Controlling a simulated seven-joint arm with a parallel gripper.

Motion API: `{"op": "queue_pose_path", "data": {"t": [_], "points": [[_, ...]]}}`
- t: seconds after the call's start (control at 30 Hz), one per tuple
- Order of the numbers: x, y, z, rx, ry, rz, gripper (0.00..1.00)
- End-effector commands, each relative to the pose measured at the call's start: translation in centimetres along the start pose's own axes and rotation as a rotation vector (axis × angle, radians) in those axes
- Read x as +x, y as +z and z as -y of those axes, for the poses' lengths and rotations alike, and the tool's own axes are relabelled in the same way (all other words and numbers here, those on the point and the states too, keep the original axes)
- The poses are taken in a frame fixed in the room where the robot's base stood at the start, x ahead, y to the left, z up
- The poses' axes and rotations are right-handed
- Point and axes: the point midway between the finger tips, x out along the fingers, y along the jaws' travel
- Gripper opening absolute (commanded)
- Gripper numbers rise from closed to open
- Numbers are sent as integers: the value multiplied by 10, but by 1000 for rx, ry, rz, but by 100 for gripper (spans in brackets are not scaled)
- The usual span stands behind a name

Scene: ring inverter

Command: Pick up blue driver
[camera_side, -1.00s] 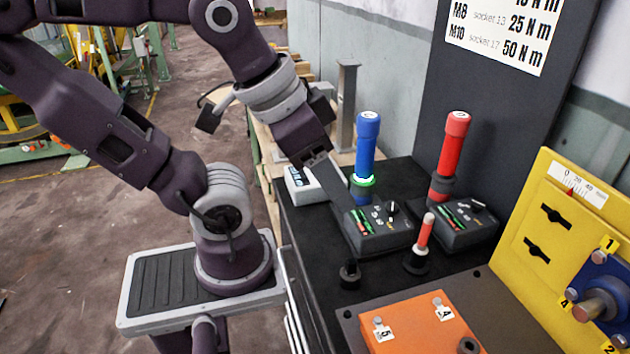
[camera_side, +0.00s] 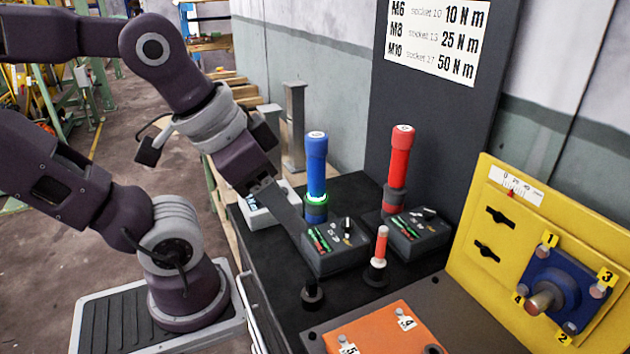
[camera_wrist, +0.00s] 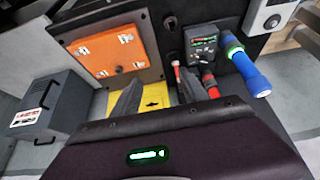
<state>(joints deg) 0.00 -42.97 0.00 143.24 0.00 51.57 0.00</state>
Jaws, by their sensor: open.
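The blue driver (camera_side: 316,160) stands upright in its dark base unit (camera_side: 335,245), with a lit green ring low on its body. In the wrist view the blue driver (camera_wrist: 247,72) lies to the right of my fingers, outside the gap between them. My gripper (camera_side: 292,222) is left of the blue driver in the side view, fingers slanting down toward the base unit and apart from the driver. In the wrist view my gripper (camera_wrist: 163,92) has its two fingers spread with nothing held between them. Whether the fingertips touch the base unit is not clear.
A red driver (camera_side: 399,160) stands in a similar unit (camera_side: 415,232) to the right. A white device (camera_side: 262,210) sits behind my gripper.

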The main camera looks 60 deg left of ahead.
Motion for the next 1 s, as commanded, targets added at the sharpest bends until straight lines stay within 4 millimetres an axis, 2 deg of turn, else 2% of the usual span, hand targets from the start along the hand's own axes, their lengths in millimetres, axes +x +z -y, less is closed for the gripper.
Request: {"op": "queue_pose_path", "data": {"t": [0.23,0.3,0.57,0.67,0.77,0.8,0.87,0.93,1.0], "points": [[0,0,0,0,0,0,52],[0,0,0,0,0,0,63],[0,0,0,1,-1,1,63],[11,10,9,51,-44,89,63],[33,40,45,233,-188,360,63],[39,52,67,343,-266,496,63],[42,61,103,526,-389,693,63],[43,55,142,763,-529,891,63],[48,32,174,1021,-666,1049,63]]}}
